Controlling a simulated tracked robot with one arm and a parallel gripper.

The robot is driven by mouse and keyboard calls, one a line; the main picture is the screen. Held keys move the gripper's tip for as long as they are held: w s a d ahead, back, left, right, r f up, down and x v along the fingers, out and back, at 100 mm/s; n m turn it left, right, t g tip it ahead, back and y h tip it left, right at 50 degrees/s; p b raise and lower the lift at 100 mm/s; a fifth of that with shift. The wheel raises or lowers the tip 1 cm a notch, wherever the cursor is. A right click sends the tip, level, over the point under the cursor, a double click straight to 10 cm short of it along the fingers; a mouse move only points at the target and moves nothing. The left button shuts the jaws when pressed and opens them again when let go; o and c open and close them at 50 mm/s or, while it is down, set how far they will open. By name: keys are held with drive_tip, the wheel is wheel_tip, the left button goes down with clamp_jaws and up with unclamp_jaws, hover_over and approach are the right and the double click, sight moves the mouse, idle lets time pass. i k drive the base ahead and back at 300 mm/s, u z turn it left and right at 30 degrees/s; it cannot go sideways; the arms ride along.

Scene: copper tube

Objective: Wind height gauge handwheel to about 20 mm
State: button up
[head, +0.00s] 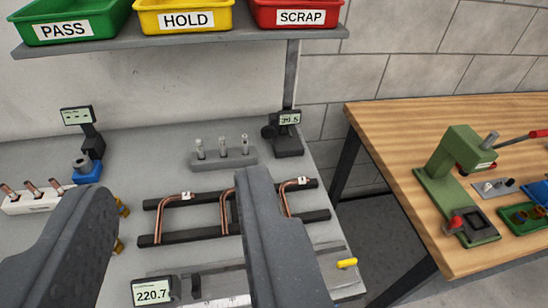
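A dark gauge (288,143) stands at the back right of the grey bench, by the shelf post. It looks like the height gauge. Its small display (289,119) seems to read 29.5 or 39.5; the first digit is unclear. A dark round knob, probably the handwheel (268,132), shows on its left side. My gripper (174,192) is open and empty, its two fingers wide apart in the foreground. It is in front and to the left of the gauge, not touching it. The right finger hides part of the bench.
A black rack (185,236) with bent copper tubes lies between. A grey block (223,158) with pins stands left of the gauge. A caliper display (152,291) reads 220.7. A blue-based device (87,170) stands left. A shelf (190,38) with labelled bins overhangs the back.

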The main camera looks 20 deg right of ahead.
sight(268, 132)
drive_tip(key=u, duration=0.55)
drive_tip(key=k, duration=0.1)
drive_tip(key=z, duration=1.35)
drive_tip(key=i, duration=1.1)
drive_tip(key=u, duration=0.25)
